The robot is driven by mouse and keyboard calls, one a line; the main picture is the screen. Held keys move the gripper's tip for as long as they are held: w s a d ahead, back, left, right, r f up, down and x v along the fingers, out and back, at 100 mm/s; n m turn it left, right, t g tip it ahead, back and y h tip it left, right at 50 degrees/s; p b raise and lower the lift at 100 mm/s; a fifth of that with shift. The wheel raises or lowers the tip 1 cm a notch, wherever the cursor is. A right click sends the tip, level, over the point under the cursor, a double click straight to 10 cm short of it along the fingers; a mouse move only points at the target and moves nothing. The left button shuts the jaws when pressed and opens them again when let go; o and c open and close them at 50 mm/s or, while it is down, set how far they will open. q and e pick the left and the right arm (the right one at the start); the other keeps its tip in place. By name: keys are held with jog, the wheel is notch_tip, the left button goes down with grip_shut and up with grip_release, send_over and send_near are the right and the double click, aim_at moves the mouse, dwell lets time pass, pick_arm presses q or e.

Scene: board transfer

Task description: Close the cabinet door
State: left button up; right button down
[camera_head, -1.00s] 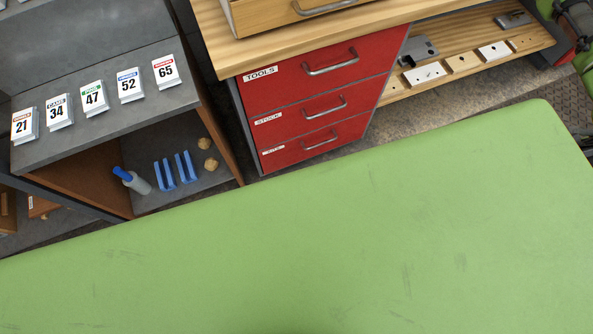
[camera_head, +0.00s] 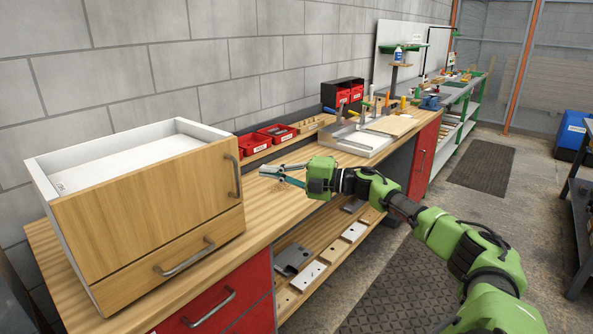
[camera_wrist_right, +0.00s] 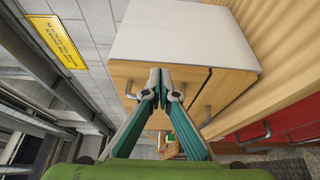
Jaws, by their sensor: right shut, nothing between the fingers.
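The cabinet (camera_head: 110,165) is a white case with a wooden front, standing on the left end of the wooden workbench. Its door (camera_head: 150,205) has an upright grey handle (camera_head: 238,178) at the right and looks flush with the case. A drawer (camera_head: 170,258) with a long handle lies below the door. My right gripper (camera_head: 265,173) is right of the cabinet, apart from it, shut and empty, fingers pointing left. In the right wrist view the shut fingertips (camera_wrist_right: 161,74) overlap the cabinet front (camera_wrist_right: 185,88). My left gripper is not in view.
The workbench top (camera_head: 262,215) is bare between the cabinet and my right gripper. Red bins (camera_head: 277,132) and a metal tray (camera_head: 358,138) stand behind. A red drawer (camera_head: 215,305) is under the bench. Open floor (camera_head: 400,275) lies at right.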

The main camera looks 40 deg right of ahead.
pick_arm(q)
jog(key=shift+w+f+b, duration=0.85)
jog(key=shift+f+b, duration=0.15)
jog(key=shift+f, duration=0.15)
pick_arm(e)
jog(key=d, duration=0.7)
jog(key=shift+d+f, duration=0.2)
jog(key=shift+f, duration=0.1)
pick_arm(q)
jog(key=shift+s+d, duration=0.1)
pick_arm(e)
jog(key=shift+s, duration=0.15)
